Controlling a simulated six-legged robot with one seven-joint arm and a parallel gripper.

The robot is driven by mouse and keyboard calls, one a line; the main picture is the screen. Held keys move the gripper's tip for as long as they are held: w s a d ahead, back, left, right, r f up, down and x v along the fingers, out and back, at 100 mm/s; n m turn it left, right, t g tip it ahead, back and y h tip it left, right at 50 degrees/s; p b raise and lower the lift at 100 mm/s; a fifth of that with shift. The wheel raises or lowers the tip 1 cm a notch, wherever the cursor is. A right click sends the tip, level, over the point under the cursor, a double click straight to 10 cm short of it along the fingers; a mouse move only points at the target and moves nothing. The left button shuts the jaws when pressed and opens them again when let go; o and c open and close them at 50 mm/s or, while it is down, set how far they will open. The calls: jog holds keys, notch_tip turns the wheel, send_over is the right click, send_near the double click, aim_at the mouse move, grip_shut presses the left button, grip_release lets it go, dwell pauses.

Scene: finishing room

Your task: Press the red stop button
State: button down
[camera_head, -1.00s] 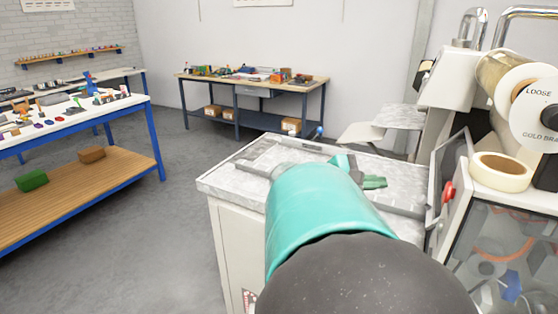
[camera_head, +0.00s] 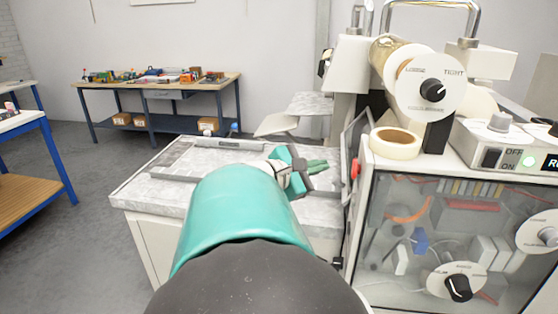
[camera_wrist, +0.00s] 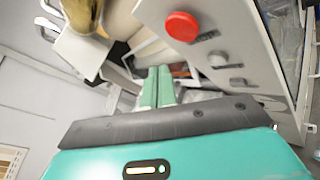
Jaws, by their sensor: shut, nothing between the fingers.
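The red stop button (camera_head: 355,168) sits on the left side of the white machine, near its front edge. In the wrist view the round red button (camera_wrist: 182,26) shows at the top, on a pale panel with a smaller grey knob (camera_wrist: 217,58) beside it. My gripper (camera_head: 318,165) is shut and empty, with green fingers pointing right toward the machine. It is left of the button and apart from it in the head view. In the wrist view the closed fingers (camera_wrist: 158,86) lie below and left of the button.
The machine's clear front panel (camera_head: 450,240) covers its inner parts. A tape roll (camera_head: 395,143) rests on its top, beside a large dial (camera_head: 432,90). A grey worktop (camera_head: 150,185) lies under my arm. A bench with parts (camera_head: 235,80) stands at the back.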

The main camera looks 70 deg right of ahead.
jog(key=shift+s+d, duration=0.2)
jog(key=shift+s, duration=0.65)
jog(key=shift+s+d, duration=0.2)
jog(key=shift+s, duration=0.65)
dwell(0.7)
jog(key=shift+s, duration=0.4)
jog(key=shift+s+d, duration=0.15)
jog(key=shift+s, duration=0.3)
dwell(0.8)
jog(key=shift+w, duration=0.15)
jog(key=shift+w+a, duration=0.2)
jog(key=shift+w, duration=0.45)
jog(key=w, duration=0.2)
jog(key=w+a, duration=0.1)
jog(key=w, duration=0.2)
